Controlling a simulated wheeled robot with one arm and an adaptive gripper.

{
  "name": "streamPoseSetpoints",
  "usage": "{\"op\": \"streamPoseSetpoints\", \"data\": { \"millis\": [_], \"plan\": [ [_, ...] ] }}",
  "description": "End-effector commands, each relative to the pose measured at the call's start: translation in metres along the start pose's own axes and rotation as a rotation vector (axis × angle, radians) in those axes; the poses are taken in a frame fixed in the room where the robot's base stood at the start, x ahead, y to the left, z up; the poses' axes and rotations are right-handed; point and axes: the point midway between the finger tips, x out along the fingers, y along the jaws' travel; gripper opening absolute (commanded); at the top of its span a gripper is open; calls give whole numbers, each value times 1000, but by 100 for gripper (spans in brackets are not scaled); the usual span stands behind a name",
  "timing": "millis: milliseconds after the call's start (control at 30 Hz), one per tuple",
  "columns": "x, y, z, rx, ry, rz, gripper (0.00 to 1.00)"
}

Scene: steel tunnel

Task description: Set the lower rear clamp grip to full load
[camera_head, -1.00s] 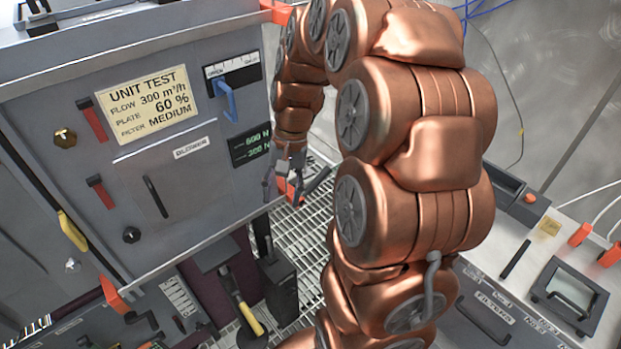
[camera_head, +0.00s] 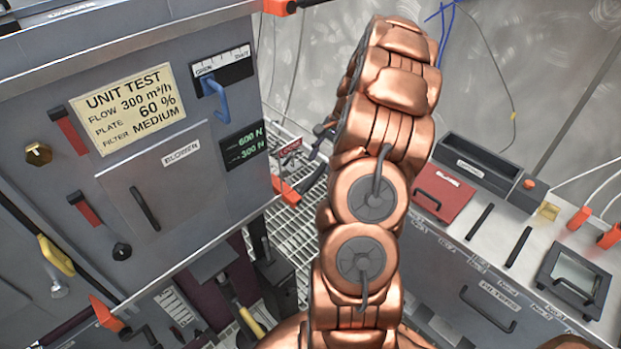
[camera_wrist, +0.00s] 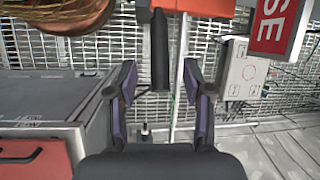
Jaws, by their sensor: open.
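In the head view, an orange clamp piece (camera_head: 284,190) with a dark bar-like grip (camera_head: 313,178) sits at the lower rear corner of the grey cabinet. In the wrist view, a black upright bar (camera_wrist: 160,45), apparently this grip, stands beside an orange block (camera_wrist: 207,42). My gripper (camera_wrist: 160,82) is open, with one finger on each side of the bar's line. I cannot tell whether the bar lies within finger depth. In the head view my arm hides most of my gripper. A small display (camera_head: 243,146) on the cabinet reads 600 N and 300 N.
The grey cabinet (camera_head: 180,195) has a blue lever (camera_head: 217,97) and a unit test label (camera_head: 127,107). Another orange clamp (camera_head: 278,7) is at its upper rear. A red sign (camera_wrist: 274,25) hangs close at right. A bench with a red panel (camera_head: 441,194) stands right.

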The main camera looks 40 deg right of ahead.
Motion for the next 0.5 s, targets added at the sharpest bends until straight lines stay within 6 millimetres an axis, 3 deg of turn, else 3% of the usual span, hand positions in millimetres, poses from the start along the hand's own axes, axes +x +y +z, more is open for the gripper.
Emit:
{"op": "streamPoseSetpoints", "data": {
  "millis": [500],
  "plan": [
    [66, 0, 4, -4, -7, 6, 51]
  ]
}}
